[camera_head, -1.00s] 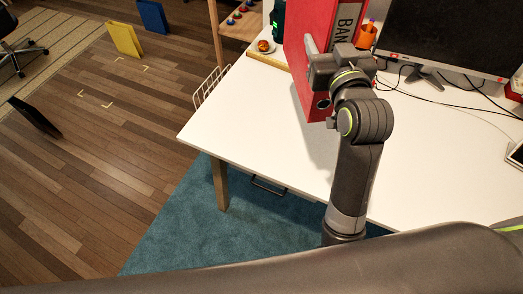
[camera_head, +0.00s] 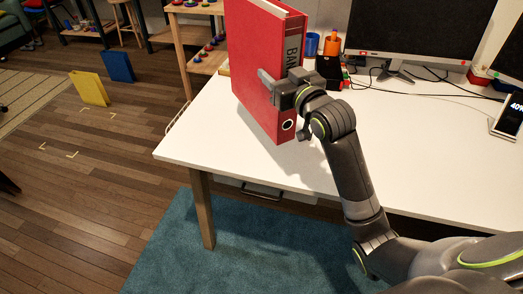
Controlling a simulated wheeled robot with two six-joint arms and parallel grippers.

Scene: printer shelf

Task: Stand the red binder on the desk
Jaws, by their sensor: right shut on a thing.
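The red binder (camera_head: 258,70) is upright at the left part of the white desk (camera_head: 215,137). Its spine, with a dark label and a round finger hole near the bottom, faces right and toward me. My right gripper (camera_head: 279,87) is shut on the binder at mid-height by the spine edge. Whether the binder's lower edge touches the desk top or hangs just above it, I cannot tell. My left gripper is not in view.
A phone on a stand (camera_head: 509,117) is at the right. Yellow (camera_head: 89,88) and blue (camera_head: 117,65) binders stand on the floor. The desk's front middle is clear.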

